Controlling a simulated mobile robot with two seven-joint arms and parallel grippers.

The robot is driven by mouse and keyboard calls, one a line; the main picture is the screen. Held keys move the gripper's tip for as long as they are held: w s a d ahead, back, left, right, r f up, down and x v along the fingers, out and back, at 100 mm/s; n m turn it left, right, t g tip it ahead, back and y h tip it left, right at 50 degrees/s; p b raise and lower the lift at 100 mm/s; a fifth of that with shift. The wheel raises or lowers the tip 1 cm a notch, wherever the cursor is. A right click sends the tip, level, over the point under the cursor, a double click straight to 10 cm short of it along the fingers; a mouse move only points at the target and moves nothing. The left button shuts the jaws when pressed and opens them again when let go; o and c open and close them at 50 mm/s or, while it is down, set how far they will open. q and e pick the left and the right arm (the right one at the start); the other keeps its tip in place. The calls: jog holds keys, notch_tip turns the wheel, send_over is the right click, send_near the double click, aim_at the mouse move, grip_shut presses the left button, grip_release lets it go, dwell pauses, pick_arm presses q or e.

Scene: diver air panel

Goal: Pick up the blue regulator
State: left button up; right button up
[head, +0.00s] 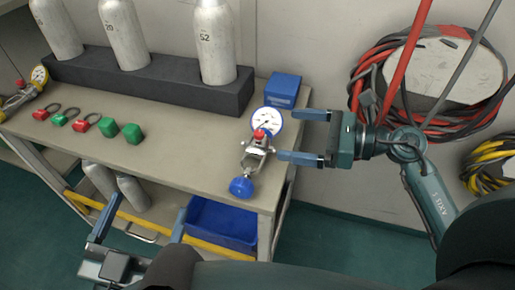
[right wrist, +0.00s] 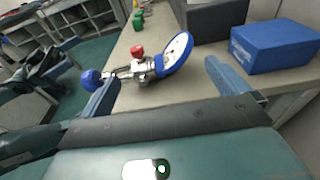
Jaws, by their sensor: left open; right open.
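The blue regulator (head: 256,150) lies near the right end of the bench top. It has a white-faced gauge with a blue rim, a red knob, a metal body and a blue knob. My right gripper (head: 287,136) is open just to the right of it, with its two fingers pointing left toward it. In the right wrist view the regulator (right wrist: 143,68) shows ahead, between the directions of the open fingers; I cannot tell whether they touch it. My left gripper (head: 138,232) is open and empty, low in front of the bench.
A blue box (head: 283,89) stands behind the regulator, also seen in the right wrist view (right wrist: 275,46). Grey cylinders (head: 215,45) stand in a dark rack (head: 150,80). Red and green pieces (head: 132,133) and a yellow regulator (head: 38,76) lie further left. A blue bin (head: 220,222) sits below.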

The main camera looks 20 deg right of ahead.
aim_at(268, 131)
jog(key=x, duration=0.4)
jog(key=shift+w+a+b, duration=0.1)
jog(key=shift+a+b, duration=0.25)
jog(key=shift+b, duration=0.05)
jog(key=shift+w+a+f, duration=0.1)
jog(key=shift+a, duration=0.05)
pick_arm(q)
jog(key=shift+d, duration=0.1)
pick_arm(e)
jog(key=shift+c, duration=0.4)
jog(key=shift+c, duration=0.8)
jog(key=c, duration=1.2)
notch_tip(268, 131, up, 4)
jog(key=shift+r+p, duration=0.2)
jog(key=shift+p, duration=0.85)
jog(key=c, duration=0.5)
pick_arm(q)
jog(key=shift+s+a+y+p, duration=0.1)
jog(key=shift+a+y+p, duration=0.25)
jog(key=shift+p, duration=0.65)
pick_arm(e)
jog(key=shift+o, duration=0.2)
jog(key=shift+r, duration=2.95)
